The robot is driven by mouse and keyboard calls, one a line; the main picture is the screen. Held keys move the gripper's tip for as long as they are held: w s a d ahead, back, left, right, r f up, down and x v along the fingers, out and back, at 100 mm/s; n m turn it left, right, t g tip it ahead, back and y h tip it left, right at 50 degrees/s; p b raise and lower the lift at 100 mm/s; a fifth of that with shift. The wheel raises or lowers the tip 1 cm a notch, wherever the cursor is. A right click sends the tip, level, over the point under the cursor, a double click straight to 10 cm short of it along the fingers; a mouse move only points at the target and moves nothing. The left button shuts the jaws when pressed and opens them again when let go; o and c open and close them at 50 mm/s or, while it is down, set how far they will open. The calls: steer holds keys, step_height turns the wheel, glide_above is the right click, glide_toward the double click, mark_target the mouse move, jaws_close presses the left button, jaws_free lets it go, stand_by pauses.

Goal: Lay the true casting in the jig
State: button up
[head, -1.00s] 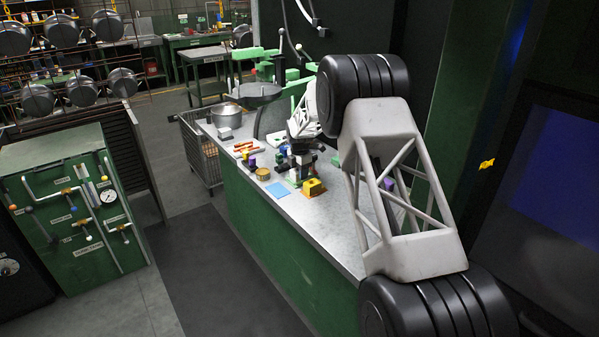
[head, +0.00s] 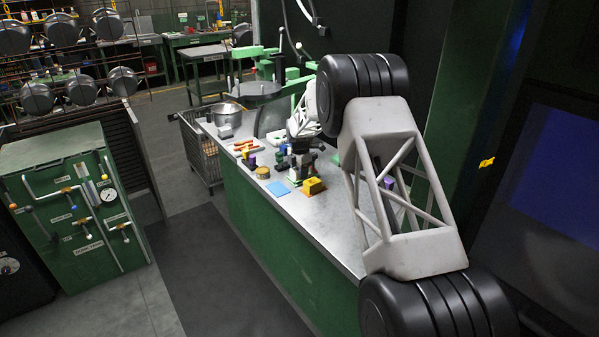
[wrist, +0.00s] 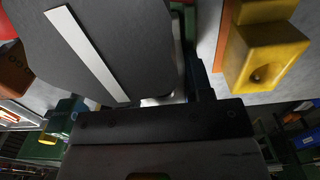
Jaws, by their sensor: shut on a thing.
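My gripper (head: 301,160) is low over the bench, at the end of my arm. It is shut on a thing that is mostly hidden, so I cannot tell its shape. A yellow block (head: 313,186) lies on the bench just in front and to the right of it; the wrist view shows a yellow block with a round hollow (wrist: 262,58) at the right. A dark grey flat piece with a white stripe (wrist: 125,45) fills the upper left of the wrist view, very close. I cannot make out which piece is the jig.
A blue square (head: 277,189) and a round tin (head: 266,172) lie left of the gripper. Orange-red bars (head: 244,146) and a purple piece (head: 252,157) are farther back. A metal pot (head: 228,113) stands at the far end. The near bench top (head: 320,225) is clear.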

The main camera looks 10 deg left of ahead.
steer(key=o, duration=1.1)
steer(key=shift+d+f, duration=0.1)
steer(key=shift+f, duration=0.25)
steer(key=shift+o, duration=0.2)
steer(key=shift+s+r, duration=0.1)
steer(key=shift+r, duration=4.15)
